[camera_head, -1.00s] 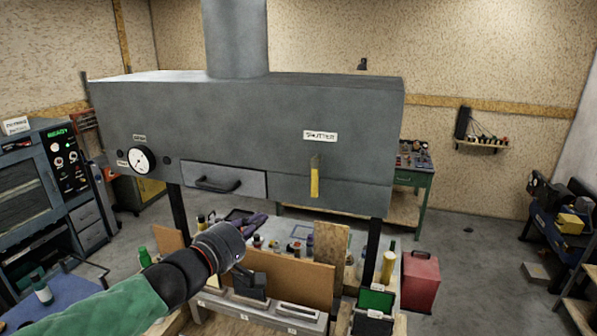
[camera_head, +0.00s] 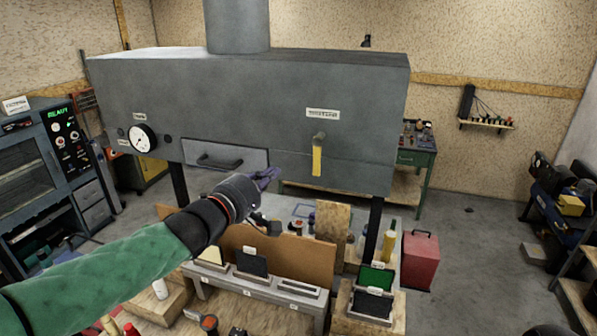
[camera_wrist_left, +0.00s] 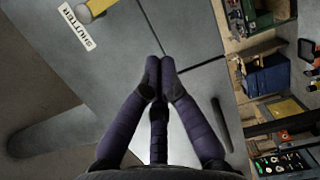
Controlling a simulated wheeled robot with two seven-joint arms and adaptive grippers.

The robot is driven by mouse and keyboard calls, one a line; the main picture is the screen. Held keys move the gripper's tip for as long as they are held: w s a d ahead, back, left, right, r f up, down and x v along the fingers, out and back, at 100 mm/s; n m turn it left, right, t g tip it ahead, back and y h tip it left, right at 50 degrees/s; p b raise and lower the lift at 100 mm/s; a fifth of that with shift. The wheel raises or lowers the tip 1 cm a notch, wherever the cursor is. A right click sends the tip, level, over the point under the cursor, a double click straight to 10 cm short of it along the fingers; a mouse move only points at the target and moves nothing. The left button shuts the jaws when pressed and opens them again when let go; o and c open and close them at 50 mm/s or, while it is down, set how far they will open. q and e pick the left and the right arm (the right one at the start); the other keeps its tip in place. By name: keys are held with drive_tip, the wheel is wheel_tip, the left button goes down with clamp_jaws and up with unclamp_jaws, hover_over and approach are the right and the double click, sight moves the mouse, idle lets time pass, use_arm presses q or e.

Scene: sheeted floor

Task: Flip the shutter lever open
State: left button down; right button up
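The shutter lever (camera_head: 317,161) hangs straight down on the front of the grey hood (camera_head: 240,100), with a yellow handle below a grey pivot. A "SHUTTER" label (camera_head: 323,113) is above it. In the left wrist view the lever's yellow part (camera_wrist_left: 101,6) is at the top edge, near the label (camera_wrist_left: 76,26). My left gripper (camera_head: 270,174) is left of the lever and slightly lower, apart from it. In the left wrist view its purple fingers (camera_wrist_left: 160,66) meet at the tips with nothing between them. My right gripper is not in view.
A drawer (camera_head: 224,156) with a dark handle is left of the lever on the hood. Below stand a brown board (camera_head: 285,258), a slotted grey rack (camera_head: 262,286) and a wooden block with a green-lidded box (camera_head: 376,279). A red case (camera_head: 420,262) stands at right.

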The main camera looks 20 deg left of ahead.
sight(319, 153)
use_arm(q)
drive_tip(key=w+d, duration=0.4)
drive_tip(key=d, duration=0.1)
drive_tip(key=shift+w+d+b, duration=0.15)
drive_tip(key=shift+w+b, duration=0.1)
drive_tip(key=shift+b, duration=0.05)
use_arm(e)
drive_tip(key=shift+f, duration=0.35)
use_arm(q)
drive_tip(key=shift+w+f, duration=0.1)
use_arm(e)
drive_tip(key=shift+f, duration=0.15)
use_arm(q)
drive_tip(key=shift+d+f+n+b, duration=0.1)
drive_tip(key=shift+d+n+b, duration=0.2)
drive_tip(key=shift+n+b, duration=0.2)
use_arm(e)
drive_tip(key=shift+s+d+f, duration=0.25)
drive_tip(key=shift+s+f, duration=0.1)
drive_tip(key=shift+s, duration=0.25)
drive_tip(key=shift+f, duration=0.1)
